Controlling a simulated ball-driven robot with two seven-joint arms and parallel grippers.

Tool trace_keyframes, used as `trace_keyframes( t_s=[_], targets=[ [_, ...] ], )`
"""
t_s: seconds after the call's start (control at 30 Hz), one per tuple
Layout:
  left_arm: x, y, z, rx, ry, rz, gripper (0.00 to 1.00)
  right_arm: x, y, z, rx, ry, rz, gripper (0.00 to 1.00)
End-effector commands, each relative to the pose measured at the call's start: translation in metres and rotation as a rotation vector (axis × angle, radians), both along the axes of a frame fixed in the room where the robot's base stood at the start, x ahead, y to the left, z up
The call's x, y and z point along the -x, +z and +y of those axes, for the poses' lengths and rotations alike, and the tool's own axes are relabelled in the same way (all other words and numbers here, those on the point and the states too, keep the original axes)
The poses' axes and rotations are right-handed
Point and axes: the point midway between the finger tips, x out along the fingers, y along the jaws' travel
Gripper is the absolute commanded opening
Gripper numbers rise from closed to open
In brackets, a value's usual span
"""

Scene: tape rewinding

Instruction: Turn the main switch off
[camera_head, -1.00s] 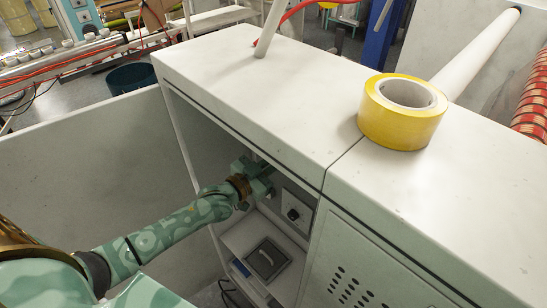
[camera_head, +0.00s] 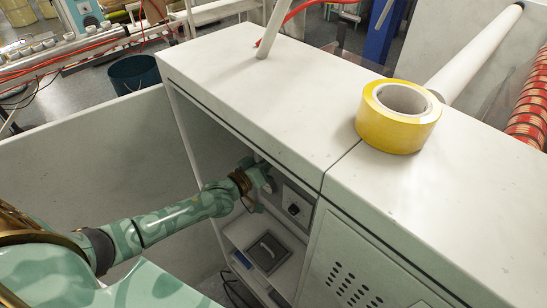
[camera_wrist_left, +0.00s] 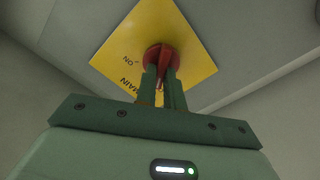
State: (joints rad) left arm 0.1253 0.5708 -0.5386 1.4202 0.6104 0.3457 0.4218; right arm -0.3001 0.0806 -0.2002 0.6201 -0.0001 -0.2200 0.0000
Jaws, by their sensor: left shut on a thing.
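The main switch is a red rotary knob (camera_wrist_left: 159,56) on a yellow plate (camera_wrist_left: 190,52) in the left wrist view. The plate carries the words "ON" and "MAIN", which appear upside down. My left gripper (camera_wrist_left: 161,80) is shut on the red knob, with one green finger on each side of it. In the head view my left gripper (camera_head: 264,180) reaches into the open compartment of the white machine. The switch itself is hidden there. My right gripper is in neither view.
The white cabinet (camera_head: 245,75) surrounds the compartment with its top and side edges close to my arm. A black knob (camera_head: 293,209) sits right of my gripper. Below is a shelf with a grey panel (camera_head: 268,252). A yellow tape roll (camera_head: 390,130) stands on top.

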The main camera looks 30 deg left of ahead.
Motion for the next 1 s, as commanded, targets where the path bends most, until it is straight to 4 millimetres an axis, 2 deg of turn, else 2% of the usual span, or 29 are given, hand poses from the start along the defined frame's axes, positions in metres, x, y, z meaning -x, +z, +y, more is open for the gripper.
trace_keyframes(
  t_s=[0.3,0.73,0.8,0.83,1.0],
  targets=[
    [0.0000,-0.0008,0.0002,0.078,-0.001,0.028,0.00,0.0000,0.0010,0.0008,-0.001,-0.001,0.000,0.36],
    [0.0001,-0.0009,0.0003,0.089,-0.001,0.032,0.00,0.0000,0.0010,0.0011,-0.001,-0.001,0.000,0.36],
    [0.0001,-0.0009,0.0003,0.089,-0.001,0.032,0.24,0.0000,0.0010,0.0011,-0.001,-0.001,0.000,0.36],
    [0.0001,-0.0009,0.0003,0.088,-0.001,0.031,0.32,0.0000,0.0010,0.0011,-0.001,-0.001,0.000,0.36],
    [0.0000,-0.0008,0.0002,0.087,-0.001,0.031,0.32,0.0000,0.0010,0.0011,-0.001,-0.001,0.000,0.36]
  ],
)
